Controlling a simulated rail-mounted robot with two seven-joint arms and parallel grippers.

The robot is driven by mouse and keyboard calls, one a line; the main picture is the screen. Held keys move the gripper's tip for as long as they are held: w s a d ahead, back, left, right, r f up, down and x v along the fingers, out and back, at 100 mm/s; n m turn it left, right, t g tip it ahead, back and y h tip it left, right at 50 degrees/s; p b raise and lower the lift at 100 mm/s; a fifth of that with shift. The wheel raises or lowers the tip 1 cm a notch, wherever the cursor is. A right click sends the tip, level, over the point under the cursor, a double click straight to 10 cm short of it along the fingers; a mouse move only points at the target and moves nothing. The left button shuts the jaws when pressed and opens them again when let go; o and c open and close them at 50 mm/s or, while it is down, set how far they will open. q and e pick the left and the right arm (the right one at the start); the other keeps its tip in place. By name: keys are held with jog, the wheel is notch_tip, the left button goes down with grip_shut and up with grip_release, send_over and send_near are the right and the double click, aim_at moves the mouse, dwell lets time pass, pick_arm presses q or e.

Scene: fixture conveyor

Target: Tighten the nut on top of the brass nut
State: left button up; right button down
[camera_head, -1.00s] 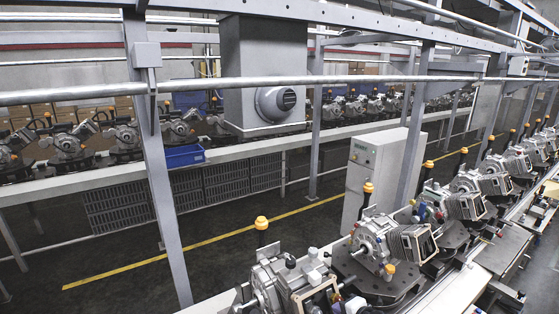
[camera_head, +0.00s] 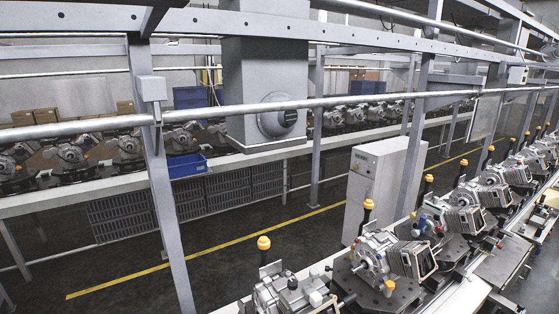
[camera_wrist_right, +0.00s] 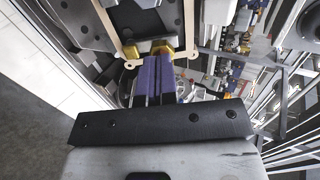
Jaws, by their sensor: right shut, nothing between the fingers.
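In the right wrist view, my right gripper (camera_wrist_right: 160,60) shows as two blue-purple fingers side by side, shut with nothing between them. Brass-coloured pieces (camera_wrist_right: 131,52) show at and beside the fingertips; I cannot tell whether one is the brass nut or part of the fingertips. They lie near the tan edge of a dark machine part. The nut itself cannot be made out for certain. Neither gripper shows in the head view. There, an engine unit (camera_head: 280,291) on the conveyor is at the lower middle, partly cut off by the bottom edge.
More engine units on dark fixtures, one here (camera_head: 371,251), run along the conveyor to the right. Posts with orange knobs (camera_head: 264,242) stand along them. A grey cabinet (camera_head: 372,185) stands behind. A steel frame post (camera_head: 168,190) and rails cross the view.

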jog(key=shift+s+d+r+p, duration=0.35)
jog(key=shift+s+d+p, duration=0.05)
jog(key=shift+s+d, duration=0.1)
jog(key=shift+f, duration=0.1)
